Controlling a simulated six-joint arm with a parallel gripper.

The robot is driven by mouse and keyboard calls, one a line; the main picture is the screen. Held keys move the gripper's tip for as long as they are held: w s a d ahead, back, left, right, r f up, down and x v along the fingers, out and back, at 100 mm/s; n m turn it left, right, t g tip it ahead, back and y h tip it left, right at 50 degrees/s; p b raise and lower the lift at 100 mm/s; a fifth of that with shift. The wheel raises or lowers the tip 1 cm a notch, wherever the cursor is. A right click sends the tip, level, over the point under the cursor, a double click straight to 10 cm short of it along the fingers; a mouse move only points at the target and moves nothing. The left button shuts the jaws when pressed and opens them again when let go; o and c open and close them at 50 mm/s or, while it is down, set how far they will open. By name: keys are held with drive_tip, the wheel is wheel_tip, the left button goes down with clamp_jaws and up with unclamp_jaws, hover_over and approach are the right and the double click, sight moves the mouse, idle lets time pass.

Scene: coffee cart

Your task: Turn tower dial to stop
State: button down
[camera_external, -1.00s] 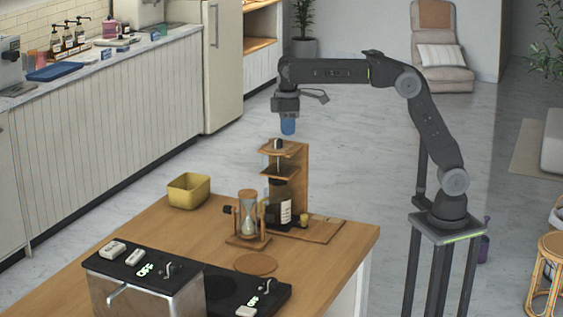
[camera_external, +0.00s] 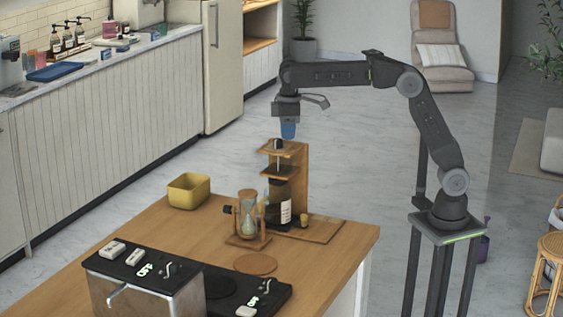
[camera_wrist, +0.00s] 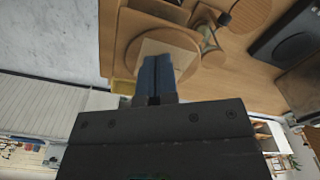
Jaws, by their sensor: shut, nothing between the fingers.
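The wooden tower (camera_external: 299,175) stands on the table with a dark bottle (camera_external: 279,205) in its lower part. A small dark dial with a light tip (camera_external: 277,144) sits on its top shelf. My gripper (camera_external: 288,135) is shut and empty, its blue fingers pointing down just above and slightly right of the dial in the external view. I cannot tell whether they touch it. In the wrist view my blue fingers (camera_wrist: 156,70) lie over the tower's round wooden top (camera_wrist: 188,54); the dial is hidden there.
An hourglass in a wooden frame (camera_external: 248,220) stands beside the tower. A yellow bin (camera_external: 188,191) sits at the table's left edge. A round wooden coaster (camera_external: 255,264) and a black-topped machine (camera_external: 150,275) are nearer the front.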

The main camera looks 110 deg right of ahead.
sight(290, 147)
drive_tip(key=shift+d+f, duration=0.25)
drive_tip(key=shift+f, duration=0.45)
drive_tip(key=shift+s, duration=0.1)
drive_tip(key=shift+s+a+r, duration=0.1)
drive_tip(key=shift+s, duration=0.25)
drive_tip(key=shift+w+a+r, duration=0.1)
drive_tip(key=shift+r, duration=3)
